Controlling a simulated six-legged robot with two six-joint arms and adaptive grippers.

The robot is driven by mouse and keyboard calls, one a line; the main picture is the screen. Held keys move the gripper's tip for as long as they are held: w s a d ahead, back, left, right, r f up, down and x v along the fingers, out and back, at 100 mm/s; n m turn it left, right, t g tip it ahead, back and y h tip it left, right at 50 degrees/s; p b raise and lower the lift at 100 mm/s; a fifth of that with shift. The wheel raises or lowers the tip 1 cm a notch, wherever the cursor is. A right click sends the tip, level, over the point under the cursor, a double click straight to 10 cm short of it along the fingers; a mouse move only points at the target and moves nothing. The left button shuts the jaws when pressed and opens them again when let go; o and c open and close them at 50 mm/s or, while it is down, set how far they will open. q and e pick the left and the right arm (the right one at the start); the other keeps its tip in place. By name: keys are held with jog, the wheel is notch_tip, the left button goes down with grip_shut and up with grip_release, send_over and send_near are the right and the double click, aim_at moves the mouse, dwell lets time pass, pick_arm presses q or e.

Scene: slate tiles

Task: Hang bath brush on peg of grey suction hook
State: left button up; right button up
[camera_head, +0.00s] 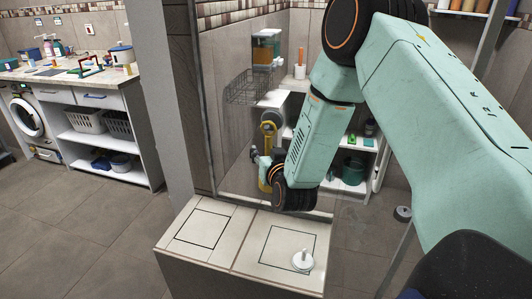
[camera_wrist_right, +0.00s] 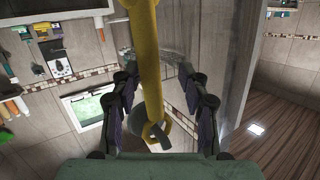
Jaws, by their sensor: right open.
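The yellow bath brush (camera_head: 267,128) is upright near the glass panel in the head view, partly hidden by my right gripper (camera_head: 260,160). In the right wrist view its yellow handle (camera_wrist_right: 148,55) runs between the fingers of my right gripper (camera_wrist_right: 153,74). The fingers are apart, with gaps on both sides of the handle. A yellow loop at the handle's end surrounds or overlaps a grey peg-like piece (camera_wrist_right: 141,134), which looks like part of the grey suction hook. I cannot tell how far the loop sits on it. My left gripper is out of view.
A tiled bench (camera_head: 205,232) stands below, with a white disc with an upright peg (camera_head: 303,261) on it. A wire basket (camera_head: 245,88) is on the wall above the brush. White shelves (camera_head: 355,142) stand behind my arm. A counter (camera_head: 65,72) is at the left.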

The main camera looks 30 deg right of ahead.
jog(key=v, duration=1.2)
jog(key=s+a+f+n+g+y+b, duration=0.1)
jog(key=s+a+f+g+y, duration=0.25)
jog(key=f, duration=0.55)
jog(key=s+a+f+n+g+y+b, duration=0.1)
jog(key=s+a+f+g, duration=0.25)
jog(key=s+f, duration=0.4)
jog(key=s+a+f+n+g+b, duration=0.2)
jog(key=s+f+g, duration=0.6)
jog(key=s+f, duration=0.8)
jog(key=s+a+b, duration=0.1)
jog(key=s+b, duration=0.1)
jog(key=shift+s+a+f+b, duration=0.15)
jog(key=shift+s+f+b, duration=0.15)
jog(key=shift+s, duration=0.1)
jog(key=shift+y, duration=0.25)
